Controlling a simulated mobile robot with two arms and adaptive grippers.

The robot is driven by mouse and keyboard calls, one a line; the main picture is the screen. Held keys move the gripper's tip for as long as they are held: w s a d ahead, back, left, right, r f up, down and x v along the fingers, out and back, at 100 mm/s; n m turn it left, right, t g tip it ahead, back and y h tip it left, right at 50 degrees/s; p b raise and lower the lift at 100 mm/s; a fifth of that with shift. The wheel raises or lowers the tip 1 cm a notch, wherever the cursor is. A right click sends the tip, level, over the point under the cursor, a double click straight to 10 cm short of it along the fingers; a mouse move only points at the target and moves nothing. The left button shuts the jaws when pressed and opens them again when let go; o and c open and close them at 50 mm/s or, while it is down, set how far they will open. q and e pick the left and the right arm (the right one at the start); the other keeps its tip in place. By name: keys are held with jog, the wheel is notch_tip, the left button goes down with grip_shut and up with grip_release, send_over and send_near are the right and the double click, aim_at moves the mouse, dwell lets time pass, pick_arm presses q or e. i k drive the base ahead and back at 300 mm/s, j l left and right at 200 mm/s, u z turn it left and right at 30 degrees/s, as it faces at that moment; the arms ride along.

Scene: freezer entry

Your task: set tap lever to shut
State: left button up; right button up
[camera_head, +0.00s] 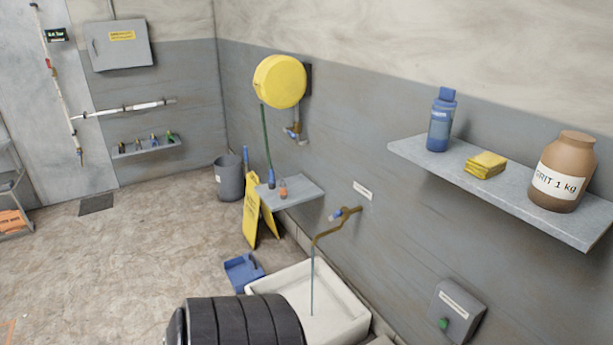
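A brass tap (329,235) sticks out of the right-hand wall above a white basin (355,327). Its small blue lever (335,216) sits near the wall end of the pipe. A thin blue-green stream (312,280) falls from the spout into the basin. A white label (362,190) is on the wall just above; its text is too small to read. A second tap (292,132) with a pale bluish lever is on the wall under the yellow hose reel (280,81). Neither of my grippers is in view.
A small shelf (303,190) juts out left of the tap. A long shelf (408,152) with bottle, sponges and jar is at right. A yellow floor sign (251,212) and blue dustpan (243,270) stand near the basin. A black ribbed shape partly hides the basin; I cannot tell what it is.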

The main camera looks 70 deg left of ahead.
aim_at(338, 213)
jog(key=u, duration=2.05)
jog(key=i+j, duration=0.25)
jog(key=i+j+u, duration=0.15)
jog(key=i, duration=0.35)
